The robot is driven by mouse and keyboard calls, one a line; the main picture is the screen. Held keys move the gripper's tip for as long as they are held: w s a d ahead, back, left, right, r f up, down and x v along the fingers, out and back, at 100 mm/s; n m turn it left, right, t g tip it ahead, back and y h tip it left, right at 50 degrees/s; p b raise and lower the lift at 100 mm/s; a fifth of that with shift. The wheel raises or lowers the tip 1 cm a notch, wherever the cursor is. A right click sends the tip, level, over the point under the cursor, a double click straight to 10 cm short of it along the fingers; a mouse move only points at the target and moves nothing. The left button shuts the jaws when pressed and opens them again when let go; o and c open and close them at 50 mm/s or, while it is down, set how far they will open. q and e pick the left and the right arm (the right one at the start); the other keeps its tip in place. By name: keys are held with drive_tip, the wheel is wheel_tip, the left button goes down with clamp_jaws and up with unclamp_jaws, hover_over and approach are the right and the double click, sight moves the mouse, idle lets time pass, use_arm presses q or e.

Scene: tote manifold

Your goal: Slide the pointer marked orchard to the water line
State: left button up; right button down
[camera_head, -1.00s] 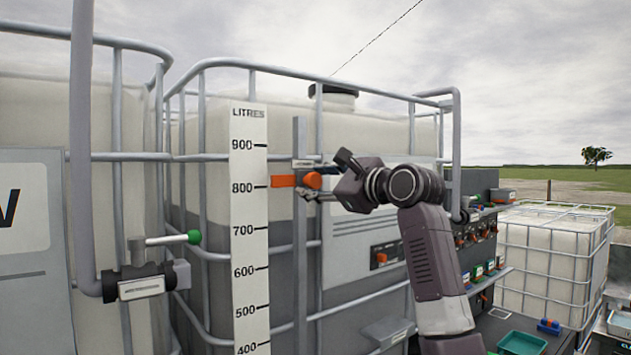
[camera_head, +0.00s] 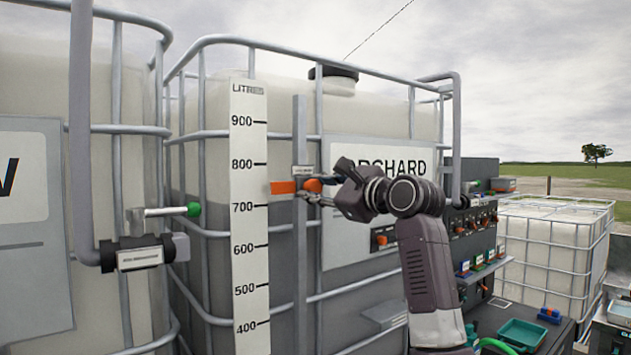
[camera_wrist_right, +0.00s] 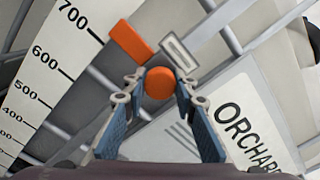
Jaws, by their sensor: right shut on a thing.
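The orange pointer (camera_head: 283,187) on the upright rail points left at the white litres scale (camera_head: 249,275), between 700 and 800 and nearer 700. Its round orange knob (camera_head: 313,186) is right of the rail. The small label above the pointer is too small to read. My right gripper (camera_head: 318,190) is shut on the knob; the wrist view shows its fingers on both sides of the knob (camera_wrist_right: 159,83). The grey water (camera_head: 284,235) in the Orchard tank has its top edge close to the pointer's height, seemingly slightly below it. The left gripper is out of view.
The ORCHARD sign (camera_head: 350,235) is behind my right arm. Cage bars (camera_head: 215,134) surround the tank. A valve with a green-tipped handle (camera_head: 193,209) is at left. A panel with orange knobs (camera_head: 478,225) and a teal tray (camera_head: 522,335) are at right.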

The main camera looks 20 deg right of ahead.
wheel_tip(320, 180, down, 4)
drive_tip(key=shift+b, duration=0.7)
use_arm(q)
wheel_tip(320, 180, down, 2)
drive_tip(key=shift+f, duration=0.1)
use_arm(e)
drive_tip(key=c, duration=1.5)
unclamp_jaws()
drive_tip(key=shift+c, duration=0.2)
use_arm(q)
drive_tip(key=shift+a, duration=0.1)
use_arm(e)
drive_tip(key=shift+s, duration=0.1)
drive_tip(key=v, duration=1.2)
